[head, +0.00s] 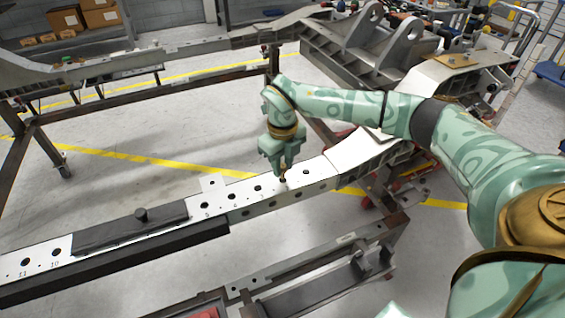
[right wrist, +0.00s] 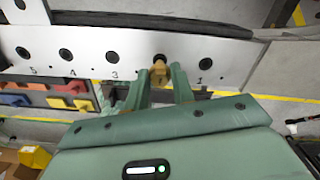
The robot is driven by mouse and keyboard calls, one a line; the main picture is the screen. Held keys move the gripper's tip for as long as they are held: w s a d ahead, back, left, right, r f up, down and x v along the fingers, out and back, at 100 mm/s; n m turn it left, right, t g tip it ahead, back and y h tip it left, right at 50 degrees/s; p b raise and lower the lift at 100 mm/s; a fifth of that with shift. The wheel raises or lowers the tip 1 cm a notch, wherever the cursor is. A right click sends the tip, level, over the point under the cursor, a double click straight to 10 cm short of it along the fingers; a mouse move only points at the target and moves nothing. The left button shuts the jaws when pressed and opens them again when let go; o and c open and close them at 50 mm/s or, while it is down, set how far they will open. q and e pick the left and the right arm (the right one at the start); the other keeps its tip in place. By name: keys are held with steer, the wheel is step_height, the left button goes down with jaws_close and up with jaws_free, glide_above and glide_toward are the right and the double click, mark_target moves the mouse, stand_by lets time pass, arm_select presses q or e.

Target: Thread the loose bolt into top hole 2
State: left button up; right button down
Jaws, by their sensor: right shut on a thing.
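The chassis rail (head: 219,187) runs diagonally through the head view, with a row of numbered dark holes along its pale top face. My right gripper (head: 282,176) points down at the rail, between hole 1 (head: 306,172) and hole 3 (head: 258,188). It is shut on the loose bolt (right wrist: 158,71), a small brass-coloured piece between its fingertips. In the right wrist view the dark edge of hole 2 (right wrist: 159,57) shows just beyond the bolt. The fingers partly hide this spot, and I cannot tell whether the bolt tip is inside the hole. My left gripper is not in view.
A pale angled plate (head: 357,150) adjoins the rail's right end. A lower frame (head: 310,262) stands in front. Coloured bins (right wrist: 55,96) show below the rail in the wrist view.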

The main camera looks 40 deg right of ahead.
steer(key=shift+f, duration=0.6)
steer(key=shift+f, duration=0.7)
steer(key=shift+r+n+p, duration=0.3)
steer(key=shift+n+p, duration=0.25)
steer(key=shift+n, duration=0.65)
steer(key=n, duration=0.2)
steer(key=shift+n+p, duration=0.3)
steer(key=shift+p, duration=0.1)
steer(key=n, duration=0.3)
steer(key=shift+f+n+p, duration=0.1)
steer(key=shift+n+p, duration=0.3)
steer(key=shift+f+n, duration=0.2)
steer(key=shift+n, duration=0.6)
